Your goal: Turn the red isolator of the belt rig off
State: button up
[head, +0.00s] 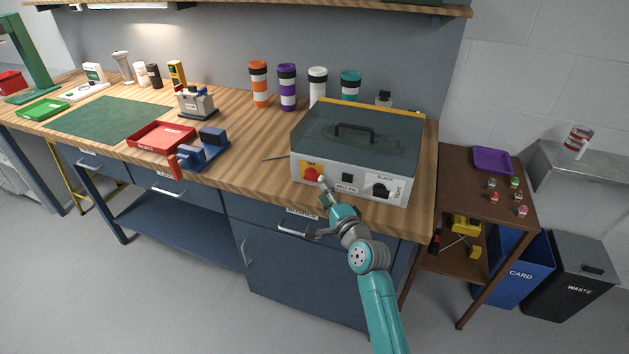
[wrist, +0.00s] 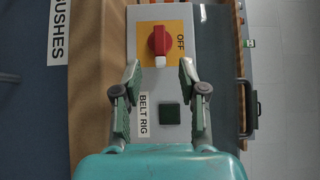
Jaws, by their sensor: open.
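The belt rig (head: 358,132) is a grey box with a clear dark cover and a handle, on the bench's right end. Its red isolator (head: 311,174) is a knob on a yellow plate at the left of the front panel. In the wrist view, the red isolator (wrist: 160,41) lies beyond my fingertips, with "OFF" printed to its right. Its ridge seems to run up and down the picture, not towards "OFF". My gripper (head: 325,188) is just in front of the panel. In the wrist view, my gripper (wrist: 160,72) is open and empty, its fingers either side of the knob's line.
A dark green square (wrist: 170,114) and a black knob (head: 381,190) are also on the panel. A thin rod (head: 276,157) sticks out left of the rig. A blue vise-like tool (head: 205,149) and red tray (head: 162,137) stand further left. Several cups stand behind.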

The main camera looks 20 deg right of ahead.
aim_at(315, 180)
jog(key=w, duration=0.4)
jog(key=w+a, duration=0.1)
jog(key=w, duration=0.1)
jog(key=shift+w, duration=0.3)
jog(key=shift+c, duration=0.3)
grip_shut()
